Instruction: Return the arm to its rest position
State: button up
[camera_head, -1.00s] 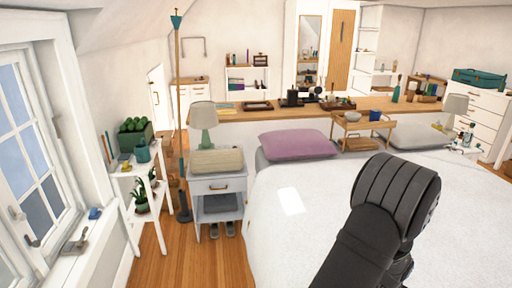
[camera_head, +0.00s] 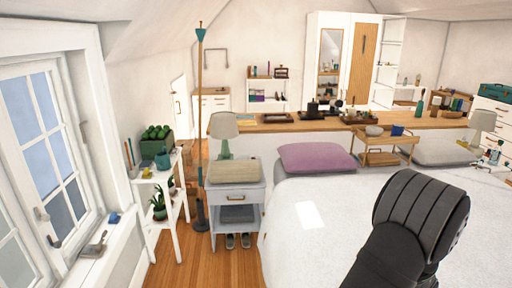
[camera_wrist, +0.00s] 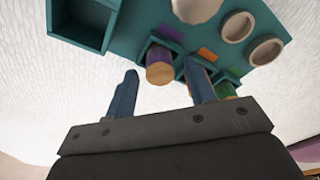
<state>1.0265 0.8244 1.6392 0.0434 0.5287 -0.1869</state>
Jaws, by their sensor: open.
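My gripper (camera_wrist: 160,68) is open in the wrist view, its two blue-grey fingers apart with nothing held between them. Beyond the fingertips is a teal organiser (camera_wrist: 120,52) with an open compartment, round holders and several cylinders. One cylinder with a wooden end and purple side (camera_wrist: 160,73) shows in the gap between the fingers, apart from them as far as I can tell. In the head view my dark arm (camera_head: 420,215) reaches over the bed at the lower right. The gripper itself is hidden there.
The white bed (camera_head: 320,235) fills the lower right, with a purple pillow (camera_head: 315,158). A nightstand (camera_head: 236,205) with a lamp (camera_head: 224,132) stands left of it. A plant shelf (camera_head: 165,200) is by the window. Bare floor (camera_head: 190,262) shows between shelf and bed.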

notch_tip(320, 180, up, 12)
jog(key=s+a+f, duration=0.1)
jog(key=f, duration=0.8)
jog(key=w+d+f, duration=0.1)
jog(key=f, duration=0.3)
notch_tip(320, 180, up, 5)
jog(key=shift+s, duration=0.1)
jog(key=s+r, duration=0.7)
jog(key=s, duration=0.5)
jog(key=w+f, duration=0.3)
jog(key=w, duration=0.8)
jog(key=w+d+f+n, duration=0.1)
jog(key=w+f, duration=0.2)
jog(key=w, duration=0.8)
jog(key=w+d+f+n, duration=0.1)
jog(key=w+f, duration=0.2)
jog(key=w, duration=0.8)
jog(key=shift+w+d, duration=0.15)
jog(key=shift+o, duration=0.2)
